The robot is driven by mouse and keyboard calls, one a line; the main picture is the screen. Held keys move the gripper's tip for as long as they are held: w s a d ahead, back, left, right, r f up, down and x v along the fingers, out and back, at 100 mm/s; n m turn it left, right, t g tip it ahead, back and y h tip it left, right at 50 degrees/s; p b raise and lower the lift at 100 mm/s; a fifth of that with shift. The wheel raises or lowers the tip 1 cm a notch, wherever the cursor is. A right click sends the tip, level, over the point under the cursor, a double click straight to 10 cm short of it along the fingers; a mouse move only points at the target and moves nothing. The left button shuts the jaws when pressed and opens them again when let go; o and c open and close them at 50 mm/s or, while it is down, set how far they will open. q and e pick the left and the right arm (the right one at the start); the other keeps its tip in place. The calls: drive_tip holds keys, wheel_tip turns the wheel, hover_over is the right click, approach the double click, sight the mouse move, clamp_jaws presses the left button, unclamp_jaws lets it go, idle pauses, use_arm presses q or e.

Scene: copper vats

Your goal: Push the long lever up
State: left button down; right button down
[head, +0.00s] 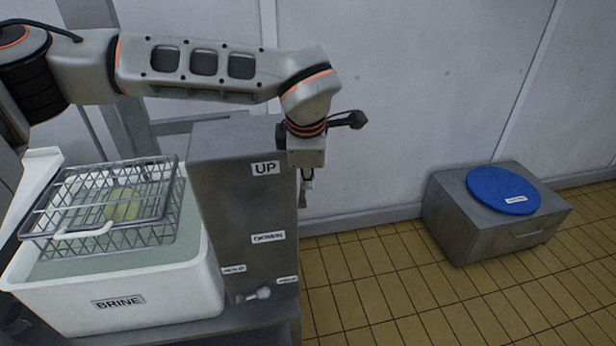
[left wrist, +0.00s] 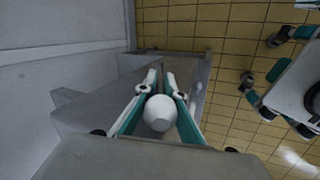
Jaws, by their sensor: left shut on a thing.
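A tall grey metal cabinet (head: 225,150) stands left of centre in the head view, with an UP label (head: 265,168) high on its front and a DOWN label (head: 268,237) lower down. My left gripper (head: 306,190) points down at the cabinet's right edge, at a height between the two labels. In the left wrist view, my left gripper's fingers (left wrist: 160,92) are shut around a round white knob (left wrist: 160,113), which looks like the long lever's end. The lever's shaft is hidden. My right gripper is in neither view.
A short lever with a white knob (head: 258,294) sits low on the cabinet, near two small labels. A white BRINE tub (head: 150,300) with a wire basket (head: 70,235) stands at left. A low metal box (head: 480,235) with a blue disc (head: 503,190) is at right; floor between is clear.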

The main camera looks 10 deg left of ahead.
use_arm(q)
drive_tip(key=shift+w+a+r+g, duration=0.15)
drive_tip(key=shift+w+r+g, duration=0.1)
drive_tip(key=shift+w+g, duration=0.2)
drive_tip(key=c, duration=2.1)
unclamp_jaws()
drive_tip(key=shift+c, duration=0.2)
drive_tip(key=v, duration=1.2)
drive_tip(key=shift+a, duration=0.2)
